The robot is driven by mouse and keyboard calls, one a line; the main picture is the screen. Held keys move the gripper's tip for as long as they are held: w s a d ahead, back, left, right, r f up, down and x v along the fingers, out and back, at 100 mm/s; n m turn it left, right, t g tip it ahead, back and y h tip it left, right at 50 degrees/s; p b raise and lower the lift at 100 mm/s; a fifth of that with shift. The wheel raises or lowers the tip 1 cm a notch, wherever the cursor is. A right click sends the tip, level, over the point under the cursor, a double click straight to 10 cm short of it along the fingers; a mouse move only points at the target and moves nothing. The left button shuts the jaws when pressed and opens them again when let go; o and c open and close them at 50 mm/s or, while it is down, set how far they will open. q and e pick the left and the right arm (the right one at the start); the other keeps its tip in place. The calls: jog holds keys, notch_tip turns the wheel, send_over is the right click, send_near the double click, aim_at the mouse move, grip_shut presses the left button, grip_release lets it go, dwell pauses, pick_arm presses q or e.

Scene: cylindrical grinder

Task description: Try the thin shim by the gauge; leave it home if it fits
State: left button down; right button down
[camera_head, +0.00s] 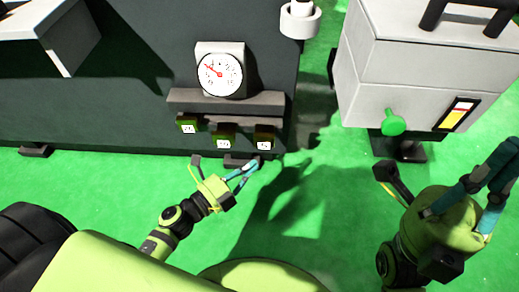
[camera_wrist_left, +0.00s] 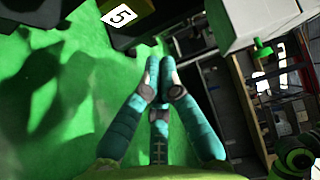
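A round white gauge (camera_head: 220,74) with a red needle pointing to the upper left is fixed on the dark machine front. Below it, three green-dark pieces with white number tags, left (camera_head: 188,125), middle (camera_head: 225,140) and right (camera_head: 264,139), sit at a grey ledge. Their tags are too small to read here, so I cannot tell which is the thin shim. My left gripper (camera_head: 247,171) is just below the right piece, apart from it, fingers together and empty. In the left wrist view its fingertips (camera_wrist_left: 161,78) meet; a tag reading 5 (camera_wrist_left: 120,16) shows above. My right gripper (camera_head: 497,180) is at far right, empty.
A grey shelf (camera_head: 225,97) juts out under the gauge. A white cabinet (camera_head: 430,75) with a green knob (camera_head: 393,122) stands at right. Green floor (camera_head: 320,200) is clear between my arms. A white cylinder (camera_head: 300,20) hangs at the top.

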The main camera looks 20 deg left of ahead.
aim_at(262, 139)
pick_arm(q)
jog(key=shift+w+d+b, duration=0.15)
jog(key=shift+w+b, duration=0.2)
jog(key=shift+w, duration=1.4)
jog(key=shift+w+d+b, duration=0.1)
jog(key=shift+w+b, duration=0.25)
jog(key=shift+w, duration=1.35)
jog(key=shift+w, duration=0.1)
jog(key=shift+w+a, duration=0.2)
jog(key=shift+w, duration=0.45)
jog(key=shift+w+a, duration=0.2)
jog(key=shift+w, duration=0.45)
jog(key=shift+s+f, duration=0.1)
